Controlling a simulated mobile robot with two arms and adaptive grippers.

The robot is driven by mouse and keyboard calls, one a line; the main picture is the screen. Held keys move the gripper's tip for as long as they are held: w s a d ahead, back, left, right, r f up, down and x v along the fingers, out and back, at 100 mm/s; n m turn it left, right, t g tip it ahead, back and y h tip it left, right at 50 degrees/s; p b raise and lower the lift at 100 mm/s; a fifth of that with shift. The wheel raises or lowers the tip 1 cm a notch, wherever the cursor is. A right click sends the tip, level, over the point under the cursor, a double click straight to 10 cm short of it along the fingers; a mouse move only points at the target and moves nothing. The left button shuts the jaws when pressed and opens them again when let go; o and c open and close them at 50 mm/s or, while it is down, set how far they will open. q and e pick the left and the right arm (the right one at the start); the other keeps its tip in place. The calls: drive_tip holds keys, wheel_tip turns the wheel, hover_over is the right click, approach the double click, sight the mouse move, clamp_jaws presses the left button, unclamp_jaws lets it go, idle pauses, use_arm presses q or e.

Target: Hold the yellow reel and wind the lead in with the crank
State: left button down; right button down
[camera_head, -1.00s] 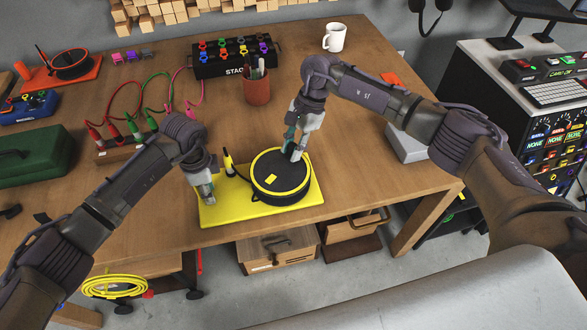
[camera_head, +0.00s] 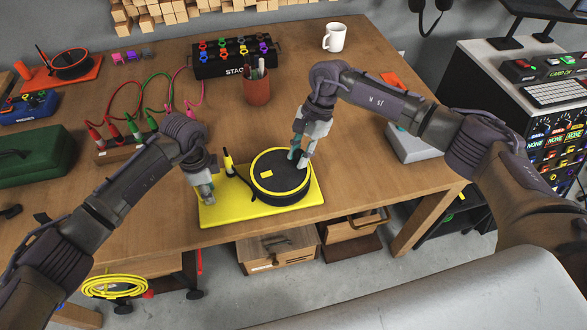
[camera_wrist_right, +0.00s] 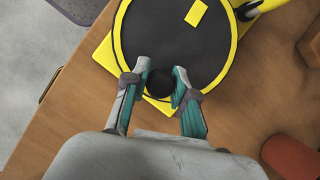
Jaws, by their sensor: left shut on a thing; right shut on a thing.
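The reel is a black disc with a yellow rim (camera_head: 265,187) on a yellow base plate (camera_head: 235,214) near the table's front edge. A yellow patch marks the disc's top. My left gripper (camera_head: 206,196) is shut on the left end of the base plate. My right gripper (camera_head: 299,161) is over the right part of the disc. In the right wrist view its fingers close around the round black crank knob (camera_wrist_right: 159,83) near the disc's rim. A black and yellow plug (camera_head: 229,164) stands upright at the base's back left, with a dark lead running toward the reel.
Behind are a pen cup (camera_head: 257,91), a black stage box (camera_head: 234,60) and a white mug (camera_head: 334,38). Red and green leads with plugs (camera_head: 115,131) lie left. A green case (camera_head: 36,157) sits far left. The table right of the reel is mostly clear.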

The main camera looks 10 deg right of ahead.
sight(293, 184)
use_arm(q)
drive_tip(key=shift+a, duration=0.15)
use_arm(e)
drive_tip(key=shift+s+d, duration=0.1)
drive_tip(key=shift+s+a, duration=0.2)
drive_tip(key=shift+s, duration=1.05)
drive_tip(key=shift+s+a, duration=0.1)
drive_tip(key=shift+s, duration=0.05)
drive_tip(key=shift+s+a, duration=0.75)
drive_tip(key=shift+s, duration=0.25)
drive_tip(key=c, duration=0.7)
unclamp_jaws()
